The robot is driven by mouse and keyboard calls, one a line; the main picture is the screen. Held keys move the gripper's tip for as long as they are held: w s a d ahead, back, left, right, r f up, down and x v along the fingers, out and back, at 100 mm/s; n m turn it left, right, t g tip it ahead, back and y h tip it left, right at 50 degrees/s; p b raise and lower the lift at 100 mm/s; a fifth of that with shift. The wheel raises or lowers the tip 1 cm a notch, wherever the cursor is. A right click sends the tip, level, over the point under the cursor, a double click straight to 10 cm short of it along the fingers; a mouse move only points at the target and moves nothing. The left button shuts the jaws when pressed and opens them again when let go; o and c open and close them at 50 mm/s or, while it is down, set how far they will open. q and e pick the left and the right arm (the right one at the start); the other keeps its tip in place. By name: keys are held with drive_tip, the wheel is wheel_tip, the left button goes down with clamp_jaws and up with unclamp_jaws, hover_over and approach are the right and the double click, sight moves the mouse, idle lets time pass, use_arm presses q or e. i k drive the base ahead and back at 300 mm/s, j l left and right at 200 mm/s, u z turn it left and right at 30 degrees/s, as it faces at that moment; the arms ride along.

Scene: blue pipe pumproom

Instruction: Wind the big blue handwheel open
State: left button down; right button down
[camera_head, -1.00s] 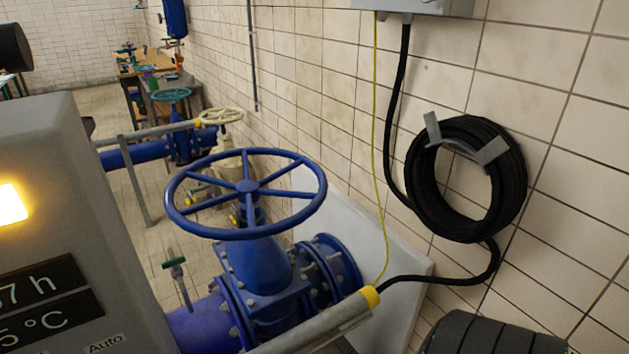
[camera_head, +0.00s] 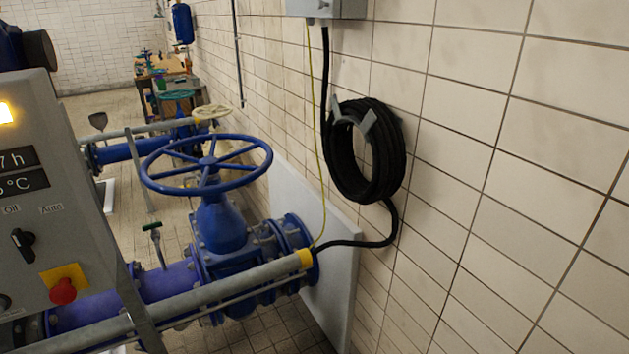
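The big blue handwheel (camera_head: 207,165) is a spoked ring lying roughly level on top of a blue valve body (camera_head: 222,228), left of the middle in the head view. The valve sits in a thick blue pipe (camera_head: 165,285) that runs toward the tiled wall. Nothing touches the wheel. Neither of my grippers shows in the head view.
A grey control cabinet (camera_head: 55,215) with a red button stands close on the left. A grey rail (camera_head: 215,290) with a yellow end crosses in front of the valve. A black hose coil (camera_head: 365,152) hangs on the right wall. A cream handwheel (camera_head: 212,112) stands behind.

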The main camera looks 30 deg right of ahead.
sight(210, 164)
drive_tip(key=i+z, duration=0.15)
drive_tip(key=z, duration=0.25)
drive_tip(key=i+z, duration=0.2)
drive_tip(key=z, duration=0.25)
drive_tip(key=i+z, duration=0.15)
drive_tip(key=z, duration=0.25)
drive_tip(key=i+j+z, duration=0.15)
drive_tip(key=z, duration=0.3)
